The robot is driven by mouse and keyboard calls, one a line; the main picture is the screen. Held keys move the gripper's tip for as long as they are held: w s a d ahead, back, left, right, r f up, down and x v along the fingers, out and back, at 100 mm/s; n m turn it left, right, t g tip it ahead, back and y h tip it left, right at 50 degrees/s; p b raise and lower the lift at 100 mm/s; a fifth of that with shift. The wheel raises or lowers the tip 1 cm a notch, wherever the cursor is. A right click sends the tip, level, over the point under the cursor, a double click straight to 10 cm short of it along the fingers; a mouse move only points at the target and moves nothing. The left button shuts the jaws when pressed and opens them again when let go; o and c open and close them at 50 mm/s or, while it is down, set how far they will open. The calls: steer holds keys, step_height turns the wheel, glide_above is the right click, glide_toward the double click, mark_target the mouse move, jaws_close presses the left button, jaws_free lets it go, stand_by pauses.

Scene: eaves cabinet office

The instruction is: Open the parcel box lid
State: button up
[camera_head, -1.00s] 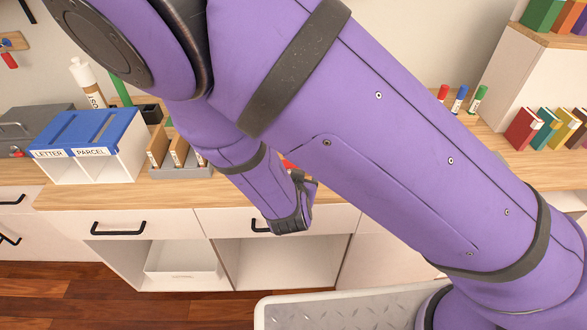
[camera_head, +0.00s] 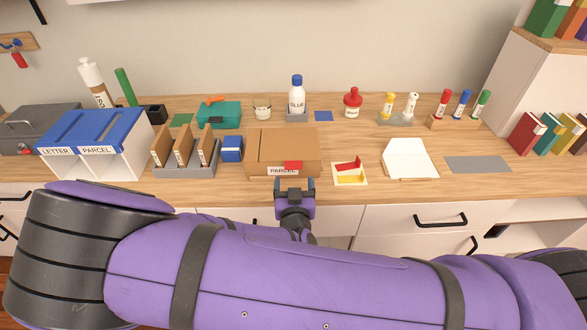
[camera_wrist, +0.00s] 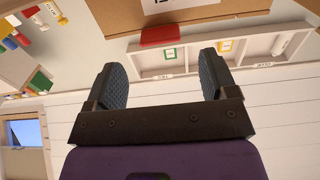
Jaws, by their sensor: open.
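The parcel box (camera_head: 284,147) is a brown cardboard box on the counter with its lid down. A white PARCEL label (camera_head: 281,171) is on its front, and a red tab (camera_head: 293,166) sits at the lid's front edge. The red tab also shows in the wrist view (camera_wrist: 160,36), beyond my fingertips. My gripper (camera_head: 294,184) is just in front of the box, near the tab. In the wrist view my gripper (camera_wrist: 164,75) has its two fingers wide apart with nothing between them.
A blue-topped LETTER/PARCEL sorter (camera_head: 90,145) and a file holder (camera_head: 186,152) stand left of the box. A small blue box (camera_head: 232,148) is close on its left. A red-and-yellow card (camera_head: 350,173) and a white tray (camera_head: 409,158) lie to its right. Bottles stand behind.

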mark_target(293, 168)
steer(key=shift+w+d, duration=0.1)
steer(key=shift+w, duration=2.9)
steer(key=c, duration=1.3)
steer(key=shift+r, duration=0.1)
steer(key=shift+r, duration=0.1)
